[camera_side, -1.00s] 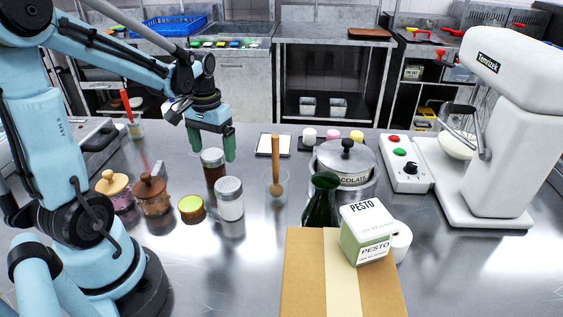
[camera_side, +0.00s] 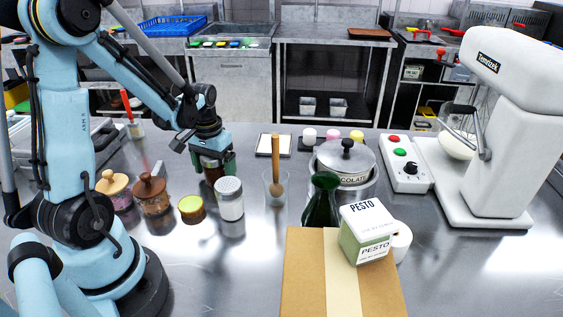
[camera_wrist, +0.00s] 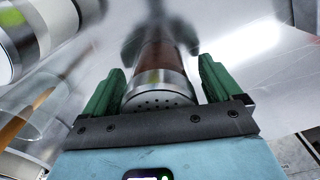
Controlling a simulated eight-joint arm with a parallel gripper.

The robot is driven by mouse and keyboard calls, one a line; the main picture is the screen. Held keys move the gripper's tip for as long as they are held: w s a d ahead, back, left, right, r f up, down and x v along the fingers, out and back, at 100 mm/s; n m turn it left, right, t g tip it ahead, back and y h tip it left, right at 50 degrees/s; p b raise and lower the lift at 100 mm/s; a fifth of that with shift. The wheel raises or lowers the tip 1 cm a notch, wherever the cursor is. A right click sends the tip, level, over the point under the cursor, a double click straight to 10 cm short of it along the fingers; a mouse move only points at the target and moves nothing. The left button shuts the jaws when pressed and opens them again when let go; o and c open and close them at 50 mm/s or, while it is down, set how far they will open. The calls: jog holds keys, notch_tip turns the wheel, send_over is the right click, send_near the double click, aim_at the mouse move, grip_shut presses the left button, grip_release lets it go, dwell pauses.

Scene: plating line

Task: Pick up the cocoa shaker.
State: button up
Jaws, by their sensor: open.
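The cocoa shaker (camera_side: 212,171) is a dark brown jar with a metal lid, upright on the steel counter behind the white shaker. My gripper (camera_side: 214,160) is lowered over it from above, with its green fingers on either side. In the wrist view the shaker's perforated metal lid (camera_wrist: 160,93) sits between the two green fingers of my gripper (camera_wrist: 160,88). A gap shows beside the lid on each side, so the jaws are open around it. In the side view the gripper hides the shaker's top.
A white shaker (camera_side: 229,200) stands close in front, to the right. A glass with a wooden muddler (camera_side: 276,165) is further right. A green-topped jar (camera_side: 191,208) and wooden-lidded jars (camera_side: 152,192) stand left. The counter (camera_side: 200,265) in front is clear.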

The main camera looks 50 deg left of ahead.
jog(key=c, duration=1.2)
jog(key=shift+r, duration=0.15)
